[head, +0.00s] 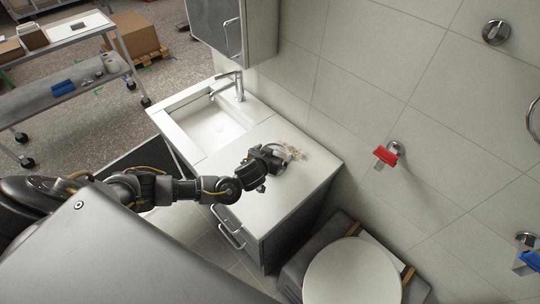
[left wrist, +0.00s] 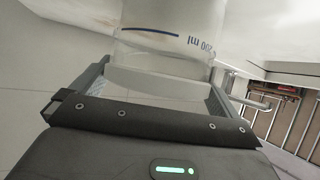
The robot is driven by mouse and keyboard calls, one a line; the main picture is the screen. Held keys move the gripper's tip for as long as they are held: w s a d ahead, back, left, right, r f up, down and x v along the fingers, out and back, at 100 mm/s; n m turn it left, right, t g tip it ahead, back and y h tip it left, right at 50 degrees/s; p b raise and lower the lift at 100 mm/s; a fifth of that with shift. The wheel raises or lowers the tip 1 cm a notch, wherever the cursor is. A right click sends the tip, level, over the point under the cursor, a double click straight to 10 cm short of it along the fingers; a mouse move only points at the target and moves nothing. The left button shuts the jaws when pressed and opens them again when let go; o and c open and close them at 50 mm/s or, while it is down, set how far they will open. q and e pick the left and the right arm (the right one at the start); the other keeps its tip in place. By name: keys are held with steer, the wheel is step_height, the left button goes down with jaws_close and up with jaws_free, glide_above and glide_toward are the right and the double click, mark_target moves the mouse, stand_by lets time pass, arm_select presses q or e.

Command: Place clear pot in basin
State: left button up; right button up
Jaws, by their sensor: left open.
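The clear pot (head: 293,152) stands on the white countertop, near the wall, partly hidden behind my left gripper (head: 277,158). In the left wrist view the clear pot (left wrist: 165,48) is large and close, with a blue line and a "200 ml" mark. It sits between the two fingers of my left gripper (left wrist: 157,88), which is open; I cannot tell whether either finger touches it. The white basin (head: 212,124) is set in the counter to the left of the pot and is empty. My right gripper is not in view.
A chrome faucet (head: 231,84) stands at the basin's back edge. A wall cabinet (head: 235,27) hangs above it. The countertop (head: 292,190) is bare in front of the pot. A round white lid (head: 352,275) is below right, and a red item (head: 386,156) hangs on the wall.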

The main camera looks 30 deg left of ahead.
arm_select(q)
steer(key=c, duration=1.1)
steer(key=shift+w, duration=0.1)
